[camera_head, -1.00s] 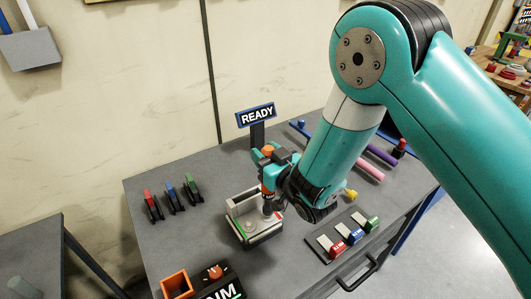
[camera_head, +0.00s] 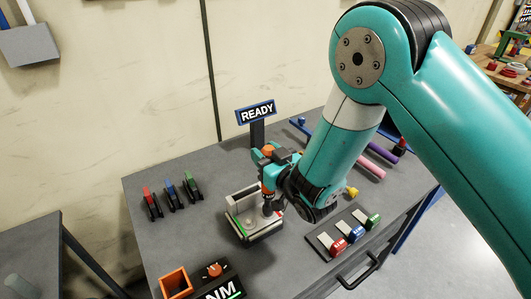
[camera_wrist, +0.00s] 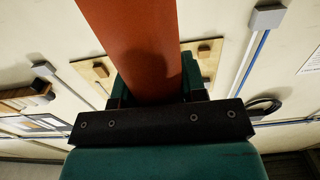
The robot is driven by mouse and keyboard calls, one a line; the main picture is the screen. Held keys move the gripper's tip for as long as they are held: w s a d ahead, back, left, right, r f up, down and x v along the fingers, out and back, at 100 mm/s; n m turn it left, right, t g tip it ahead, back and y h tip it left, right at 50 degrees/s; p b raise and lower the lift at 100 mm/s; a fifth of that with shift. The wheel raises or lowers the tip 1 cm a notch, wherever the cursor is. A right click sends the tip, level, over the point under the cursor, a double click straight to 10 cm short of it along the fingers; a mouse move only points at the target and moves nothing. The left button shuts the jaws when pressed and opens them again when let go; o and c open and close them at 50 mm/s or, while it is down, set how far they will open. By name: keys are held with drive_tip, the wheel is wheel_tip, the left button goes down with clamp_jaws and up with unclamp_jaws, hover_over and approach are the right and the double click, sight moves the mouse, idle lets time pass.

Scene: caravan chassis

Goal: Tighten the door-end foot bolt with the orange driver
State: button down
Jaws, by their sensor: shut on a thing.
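My gripper (camera_head: 271,172) is shut on the orange driver (camera_head: 268,150), which stands roughly upright with its dark tip pointing down. In the wrist view the driver's orange handle (camera_wrist: 135,40) rises between the jaws. Below is a grey chassis block (camera_head: 242,232) with a green stripe on its left end and a small red mark at its right. The driver's tip is over or in the right part of the block. I cannot tell whether it touches a bolt, and the door-end foot bolt cannot be made out. A round stub (camera_head: 250,217) shows left of the tip.
A READY sign (camera_head: 256,113) stands behind the block. Red, blue and green clips (camera_head: 172,192) lie left. An orange open box (camera_head: 175,284) and a dial unit (camera_head: 214,271) sit in front. Coloured blocks (camera_head: 347,236) are at right, with purple and pink rods (camera_head: 370,166) behind.

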drive_tip(key=shift+f+b, duration=0.35)
drive_tip(key=shift+f, duration=0.2)
idle(2.2)
drive_tip(key=shift+r, duration=0.1)
drive_tip(key=shift+r+p, duration=2.2)
drive_tip(key=shift+r, duration=0.45)
